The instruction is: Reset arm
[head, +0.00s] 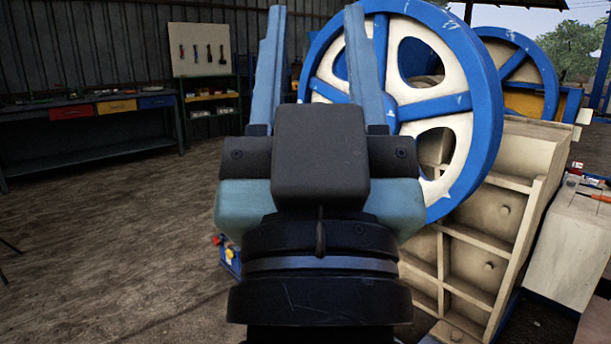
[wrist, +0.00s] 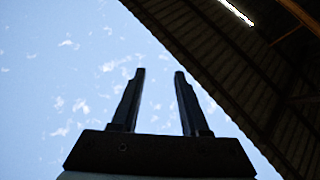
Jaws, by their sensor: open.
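My gripper (head: 314,65) stands upright in the middle of the head view, close to the camera. Its two blue-grey fingers point up and are spread apart, with nothing between them. In the wrist view my gripper (wrist: 158,100) also shows two dark fingers apart and empty, pointing up against the sky and the roof edge. In the head view the gripper covers part of the jaw crusher behind it. The crusher has a large blue and cream flywheel (head: 487,108) and a cream ribbed body (head: 520,165).
A workbench (head: 85,112) with red, yellow and blue drawers stands at the left wall. A tool board (head: 201,50) hangs above a green shelf (head: 212,100). A white-topped box (head: 575,240) with tools stands at the right. The floor (head: 110,220) at the left is mostly clear.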

